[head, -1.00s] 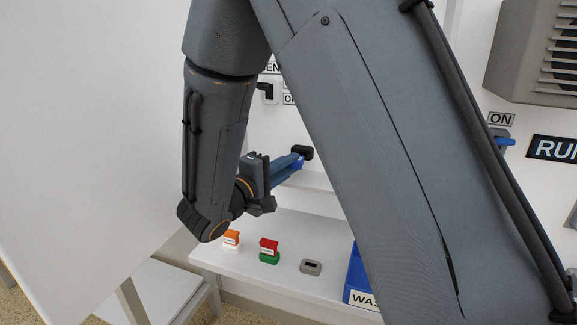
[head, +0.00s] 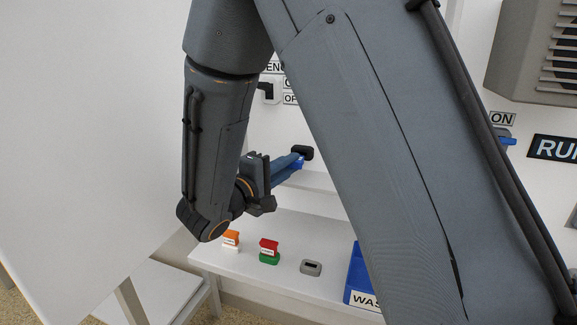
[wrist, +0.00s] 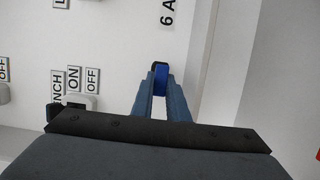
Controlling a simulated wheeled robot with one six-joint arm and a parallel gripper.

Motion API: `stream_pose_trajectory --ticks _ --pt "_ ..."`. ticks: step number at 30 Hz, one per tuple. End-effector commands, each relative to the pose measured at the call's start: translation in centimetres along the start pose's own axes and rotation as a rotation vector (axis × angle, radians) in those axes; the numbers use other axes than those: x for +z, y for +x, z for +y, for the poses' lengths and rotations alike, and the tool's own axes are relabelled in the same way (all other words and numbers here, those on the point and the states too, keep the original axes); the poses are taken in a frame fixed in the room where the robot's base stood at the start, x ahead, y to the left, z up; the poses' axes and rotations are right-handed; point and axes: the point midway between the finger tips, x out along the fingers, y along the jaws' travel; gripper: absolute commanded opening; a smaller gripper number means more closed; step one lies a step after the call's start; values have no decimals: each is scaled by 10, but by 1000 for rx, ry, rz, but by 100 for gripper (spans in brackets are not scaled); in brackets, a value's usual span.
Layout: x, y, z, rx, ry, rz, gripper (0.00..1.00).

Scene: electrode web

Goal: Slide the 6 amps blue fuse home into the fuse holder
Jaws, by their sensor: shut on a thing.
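The blue fuse (wrist: 160,84) is between the tips of my gripper (wrist: 161,78) in the wrist view, and my gripper is shut on it. In the head view the blue fuse (head: 299,163) shows at the end of my gripper (head: 296,162). The black fuse holder (head: 303,152) is on the white panel right at the fuse's far end. The holder also shows as a dark edge (wrist: 160,64) beyond the fuse in the wrist view. The fuse's front and how deep it sits in the holder are hidden.
On the white shelf below stand an orange and white fuse (head: 231,240), a red and green one (head: 269,251) and a grey socket (head: 311,267). A blue waste bin (head: 357,275) is to their right. A switch (head: 268,91) is on the panel above.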

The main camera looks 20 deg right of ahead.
Motion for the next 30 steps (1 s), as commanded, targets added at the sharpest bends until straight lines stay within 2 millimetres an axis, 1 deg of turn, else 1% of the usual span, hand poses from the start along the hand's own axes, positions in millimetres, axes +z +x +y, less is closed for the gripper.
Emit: stream_pose_trajectory --ticks 14,30 --pt "0 1 0 0 0 0 0" --pt "-4 12 0 0 1 -1 0"
